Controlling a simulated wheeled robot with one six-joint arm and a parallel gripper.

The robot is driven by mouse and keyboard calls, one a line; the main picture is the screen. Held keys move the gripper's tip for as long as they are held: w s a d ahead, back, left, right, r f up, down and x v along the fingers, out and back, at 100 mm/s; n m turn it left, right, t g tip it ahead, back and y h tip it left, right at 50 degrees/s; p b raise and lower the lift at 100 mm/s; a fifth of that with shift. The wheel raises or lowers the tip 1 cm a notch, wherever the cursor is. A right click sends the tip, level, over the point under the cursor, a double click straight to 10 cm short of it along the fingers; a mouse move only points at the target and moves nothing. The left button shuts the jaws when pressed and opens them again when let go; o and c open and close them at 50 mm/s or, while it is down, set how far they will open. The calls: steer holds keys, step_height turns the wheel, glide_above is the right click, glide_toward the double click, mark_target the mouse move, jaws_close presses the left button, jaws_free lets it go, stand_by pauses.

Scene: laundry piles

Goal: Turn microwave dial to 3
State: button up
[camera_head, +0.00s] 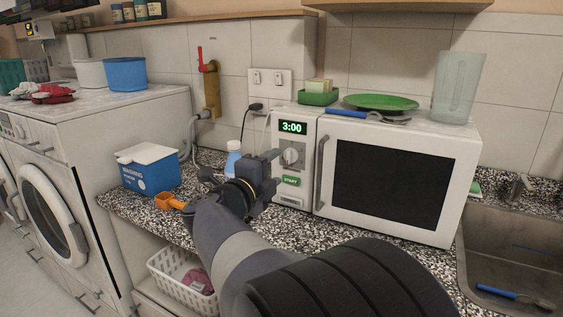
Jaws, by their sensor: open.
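The white microwave (461,147) stands on the speckled counter, with its dark-windowed door closed. On its left-hand control panel a green display (292,128) reads 3:00. The round dial (291,156) sits below the display, and a green START button (291,181) is under it. My gripper (272,168) is open, just left of and in front of the panel. One finger reaches up close to the dial; I cannot tell whether it touches. The dial's pointer and markings are too small to read.
A blue washing-powder box (150,170), an orange scoop (172,202) and a blue-white bottle (233,160) stand left of my gripper. A green plate (381,102) and a clear jug (457,86) are on the microwave. A sink (515,225) is at right.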

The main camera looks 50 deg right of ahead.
mark_target(287, 158)
steer(key=shift+v, duration=2.35)
steer(key=x, duration=1)
steer(key=shift+d+b, duration=0.3)
steer(key=shift+d, duration=0.05)
steer(key=shift+w, duration=0.1)
